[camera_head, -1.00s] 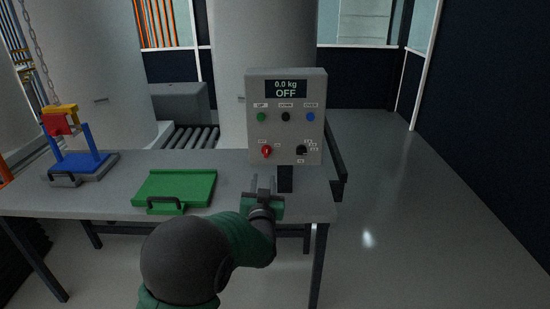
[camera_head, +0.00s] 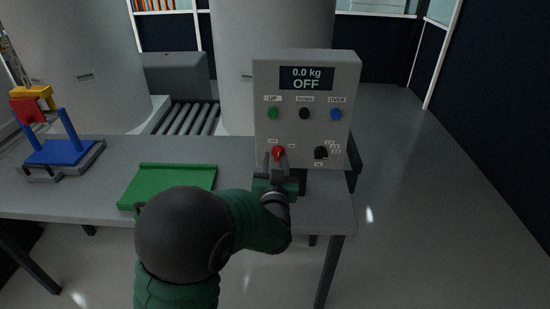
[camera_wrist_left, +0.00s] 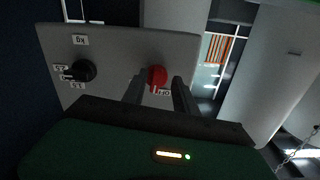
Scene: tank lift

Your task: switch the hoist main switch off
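The grey control box (camera_head: 262,90) stands upright at the table's right end. Its display (camera_head: 307,78) reads "0.0 kg OFF". The red rotary switch (camera_head: 278,152) is at the lower left of its face, and shows in the left wrist view (camera_wrist_left: 157,75). My left gripper (camera_head: 275,162) is just in front of and below the red switch. In the left wrist view its two fingers (camera_wrist_left: 160,92) are apart, with the red switch showing between their tips. Contact cannot be told. My right gripper is out of view.
A black selector knob (camera_head: 321,152) sits right of the red switch. Green, black and blue buttons (camera_head: 304,113) line the row above. A green tray (camera_head: 165,184) and a blue stand (camera_head: 62,150) are on the table (camera_head: 235,150). Open floor lies to the right.

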